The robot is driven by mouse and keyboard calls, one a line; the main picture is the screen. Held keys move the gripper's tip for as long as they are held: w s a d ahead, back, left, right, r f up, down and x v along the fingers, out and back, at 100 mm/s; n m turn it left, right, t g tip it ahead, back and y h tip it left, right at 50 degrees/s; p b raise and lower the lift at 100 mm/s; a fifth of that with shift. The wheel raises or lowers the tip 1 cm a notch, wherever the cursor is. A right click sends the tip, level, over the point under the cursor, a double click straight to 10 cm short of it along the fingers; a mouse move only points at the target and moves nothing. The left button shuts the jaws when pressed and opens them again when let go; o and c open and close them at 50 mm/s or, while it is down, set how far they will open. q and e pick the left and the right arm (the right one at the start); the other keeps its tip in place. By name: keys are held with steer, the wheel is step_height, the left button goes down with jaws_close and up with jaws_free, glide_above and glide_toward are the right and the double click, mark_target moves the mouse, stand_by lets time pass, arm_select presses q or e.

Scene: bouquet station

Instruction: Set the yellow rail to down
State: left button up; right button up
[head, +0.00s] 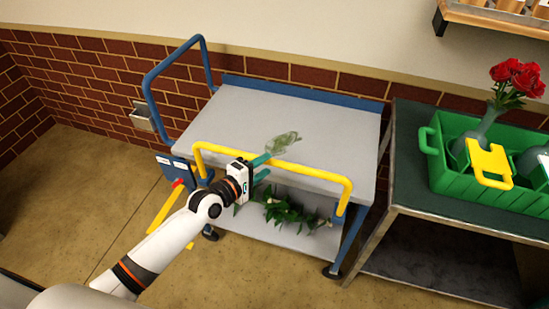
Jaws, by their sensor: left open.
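The yellow rail (320,174) runs along the front edge of a grey-topped cart with blue legs. It stands up, with its bar above the cart's top surface (300,118). My left gripper (265,167) is at the rail's bar, left of its middle, with its teal fingers apart. The upper finger overlaps the bar in the picture. I cannot tell whether the fingers are around the bar or touching it. My right gripper is not in view.
A blue rail (150,97) stands at the cart's left end. A translucent green item (284,142) lies on its top, and leafy stems (290,213) lie on its lower shelf. At right, a table holds a green crate (437,166) with red roses (515,77).

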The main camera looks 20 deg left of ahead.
arm_select(q)
steer(key=x, duration=0.5)
steer(key=shift+w+f, duration=0.15)
jaws_close()
